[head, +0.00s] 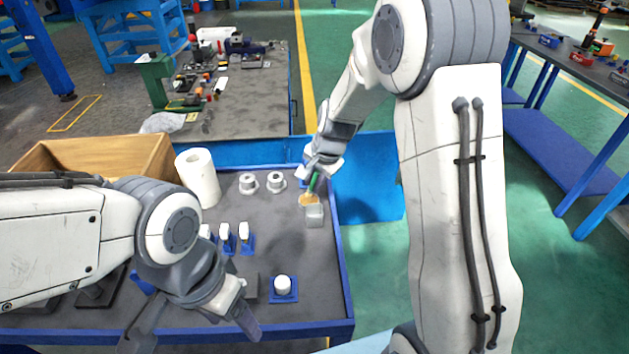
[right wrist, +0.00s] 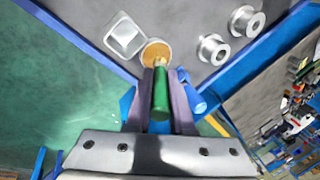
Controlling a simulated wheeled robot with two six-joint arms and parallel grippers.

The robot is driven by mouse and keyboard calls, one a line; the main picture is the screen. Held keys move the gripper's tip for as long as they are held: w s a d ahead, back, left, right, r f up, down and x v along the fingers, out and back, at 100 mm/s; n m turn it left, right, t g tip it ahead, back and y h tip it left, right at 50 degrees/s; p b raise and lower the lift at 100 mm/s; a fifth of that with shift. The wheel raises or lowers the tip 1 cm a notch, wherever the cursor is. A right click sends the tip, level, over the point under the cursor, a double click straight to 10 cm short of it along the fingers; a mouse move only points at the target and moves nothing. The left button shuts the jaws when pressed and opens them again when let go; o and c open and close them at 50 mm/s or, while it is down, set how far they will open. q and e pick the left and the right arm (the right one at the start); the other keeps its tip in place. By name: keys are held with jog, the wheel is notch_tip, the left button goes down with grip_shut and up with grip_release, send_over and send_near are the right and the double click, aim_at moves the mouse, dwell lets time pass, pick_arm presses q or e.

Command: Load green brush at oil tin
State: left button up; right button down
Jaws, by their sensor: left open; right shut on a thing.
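The green brush (head: 313,182) is held in my right gripper (head: 318,172), at the right side of the work table. In the right wrist view its green handle (right wrist: 160,93) lies between the two fingers. A round amber disc with a paler rim, which looks like the oil tin (head: 307,200), is at the brush's far end; it also shows in the right wrist view (right wrist: 152,47). The brush end overlaps it, but I cannot tell whether they touch. My left gripper (head: 195,331) is open and empty over the table's front edge.
A grey square open container (head: 314,217) stands beside the amber disc. Two metal spools (head: 275,182), a white roll (head: 198,178) and several blue-based white pieces (head: 246,236) stand further left. A blue cylinder (right wrist: 194,100) is near my right fingers. The blue table rim (head: 342,270) runs along the right.

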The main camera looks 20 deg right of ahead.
jog(key=shift+f+b, duration=0.3)
jog(key=shift+f, duration=0.2)
jog(key=shift+f, duration=0.1)
dwell(1.2)
jog(key=shift+s, duration=0.1)
notch_tip(320, 180, up, 7)
jog(key=p, duration=0.7)
dwell(0.7)
